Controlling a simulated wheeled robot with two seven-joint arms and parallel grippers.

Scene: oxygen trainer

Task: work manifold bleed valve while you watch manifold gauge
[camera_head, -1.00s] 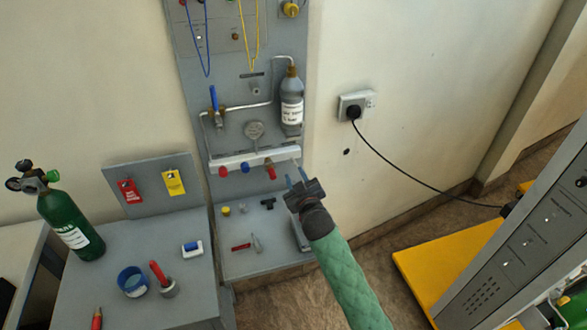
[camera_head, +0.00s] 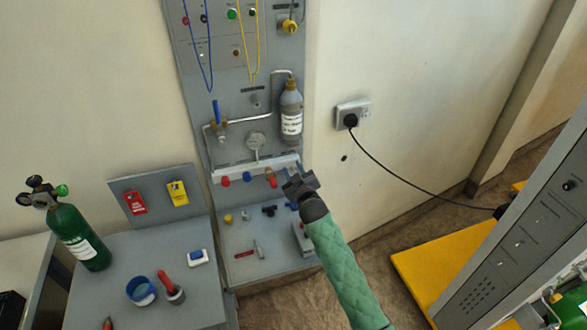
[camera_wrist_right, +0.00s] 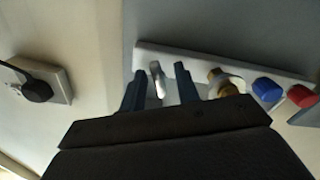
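The manifold (camera_head: 240,167) is a pale bar low on the grey wall panel, with red and blue knobs along it. A round manifold gauge (camera_head: 256,142) stands above it; its reading is too small to tell. My right gripper (camera_head: 291,173) is at the manifold's right end. In the right wrist view, its two blue fingers (camera_wrist_right: 160,88) are apart, one on each side of a silver lever (camera_wrist_right: 157,78), apparently the bleed valve, with gaps visible. A brass fitting (camera_wrist_right: 224,82), a blue knob (camera_wrist_right: 268,90) and a red knob (camera_wrist_right: 301,96) sit to its right. My left gripper is out of view.
A grey bottle (camera_head: 291,108) hangs above the gripper. A panel shelf (camera_head: 250,235) with small parts lies below. A side table (camera_head: 110,265) holds a green cylinder (camera_head: 79,238). A black plug (camera_head: 351,119) is in the wall socket at right.

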